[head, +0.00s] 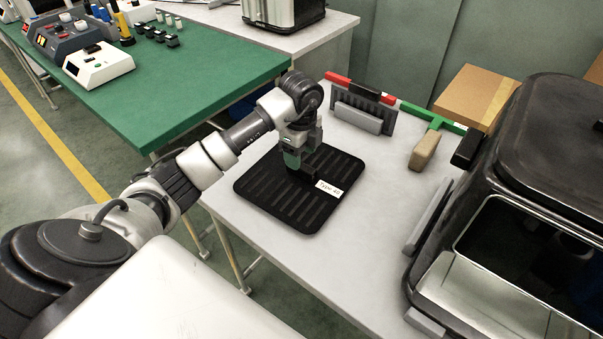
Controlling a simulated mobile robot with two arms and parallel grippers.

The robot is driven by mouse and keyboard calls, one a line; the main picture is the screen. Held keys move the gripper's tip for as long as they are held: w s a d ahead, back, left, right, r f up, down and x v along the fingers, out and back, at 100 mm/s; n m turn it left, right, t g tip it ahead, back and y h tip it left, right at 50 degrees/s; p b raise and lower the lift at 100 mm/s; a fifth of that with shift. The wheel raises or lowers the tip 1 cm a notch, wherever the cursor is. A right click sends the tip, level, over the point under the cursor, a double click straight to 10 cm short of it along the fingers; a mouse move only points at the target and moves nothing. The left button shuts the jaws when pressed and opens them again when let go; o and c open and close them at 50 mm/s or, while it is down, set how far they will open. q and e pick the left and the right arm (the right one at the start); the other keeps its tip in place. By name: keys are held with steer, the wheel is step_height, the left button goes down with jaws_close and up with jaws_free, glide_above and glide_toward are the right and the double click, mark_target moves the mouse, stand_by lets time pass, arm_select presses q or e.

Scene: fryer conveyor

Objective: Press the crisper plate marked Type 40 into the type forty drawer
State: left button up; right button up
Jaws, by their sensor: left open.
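The black slotted crisper plate (285,206) lies flat on the white table, with a white label reading Type 40 (329,187) on its right part. My left gripper (298,172) is open, pointing down just over the plate's upper middle, next to a raised black part. I cannot tell whether its fingers touch that part. A large dark fryer housing (545,135) stands at the right with an opening in its front. I cannot tell from this view which drawer is the type forty one. My right gripper is not in view.
A green table (190,85) with devices is at the upper left. The white table (375,220) is clear between plate and fryer.

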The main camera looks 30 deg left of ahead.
mark_target(301, 172)
arm_select(q)
step_height(301, 172, down, 4)
steer(key=shift+s+d+r, duration=0.1)
steer(key=shift+f, duration=0.35)
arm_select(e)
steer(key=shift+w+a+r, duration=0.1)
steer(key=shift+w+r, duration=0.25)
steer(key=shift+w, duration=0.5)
arm_select(q)
steer(key=shift+c, duration=0.3)
steer(key=c, duration=0.9)
jaws_close()
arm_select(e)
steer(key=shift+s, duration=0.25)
arm_select(q)
steer(key=shift+r, duration=0.15)
